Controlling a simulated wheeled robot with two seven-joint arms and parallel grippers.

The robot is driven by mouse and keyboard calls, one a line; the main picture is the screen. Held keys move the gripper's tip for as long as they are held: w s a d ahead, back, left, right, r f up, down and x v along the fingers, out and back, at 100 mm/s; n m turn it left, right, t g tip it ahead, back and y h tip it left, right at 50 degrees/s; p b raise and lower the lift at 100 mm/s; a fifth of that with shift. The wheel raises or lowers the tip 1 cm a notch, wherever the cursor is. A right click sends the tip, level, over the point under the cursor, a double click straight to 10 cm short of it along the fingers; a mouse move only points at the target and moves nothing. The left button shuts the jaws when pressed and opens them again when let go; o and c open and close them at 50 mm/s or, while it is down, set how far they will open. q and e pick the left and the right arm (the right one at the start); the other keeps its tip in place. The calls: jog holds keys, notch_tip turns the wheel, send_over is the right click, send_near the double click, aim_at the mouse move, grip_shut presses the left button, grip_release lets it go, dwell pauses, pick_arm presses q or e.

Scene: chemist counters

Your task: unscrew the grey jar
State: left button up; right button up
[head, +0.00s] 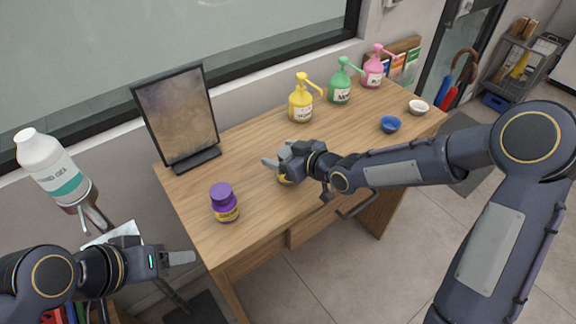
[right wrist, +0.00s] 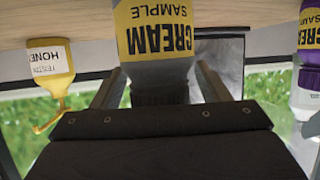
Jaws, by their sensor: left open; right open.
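The grey jar (head: 284,179) stands on the wooden desk, mostly hidden behind my right gripper (head: 278,160) in the head view; a bit of its yellow label shows. In the right wrist view the jar (right wrist: 155,30) appears upside down, with a yellow "CREAM SAMPLE" label, between the two spread fingers. My right gripper is open around the jar; I cannot tell whether a finger touches it. My left gripper (head: 182,258) is open and empty, off the desk's left front corner, away from the jar.
A purple jar (head: 225,205) stands left of the grey jar. A dark-framed panel (head: 180,115) stands behind. Yellow (head: 301,104), green (head: 340,86) and pink (head: 373,72) pump bottles line the back; blue (head: 390,124) and white (head: 418,107) bowls sit right. A gel bottle (head: 50,165) is at left.

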aim_at(283, 148)
jog(key=c, duration=1.1)
jog(key=shift+c, duration=0.2)
jog(key=shift+r, duration=0.1)
jog(key=shift+r, duration=0.5)
notch_tip(283, 148, up, 2)
jog(key=shift+r, duration=0.2)
jog(key=a+r+p+v, duration=0.1)
jog(key=p+v, duration=0.2)
jog(key=v, duration=0.5)
jog(key=a+r+p+v, duration=0.1)
jog(key=p+v, duration=0.3)
jog(key=v, duration=0.4)
jog(key=shift+s+r, duration=0.55)
jog(key=shift+r, duration=0.1)
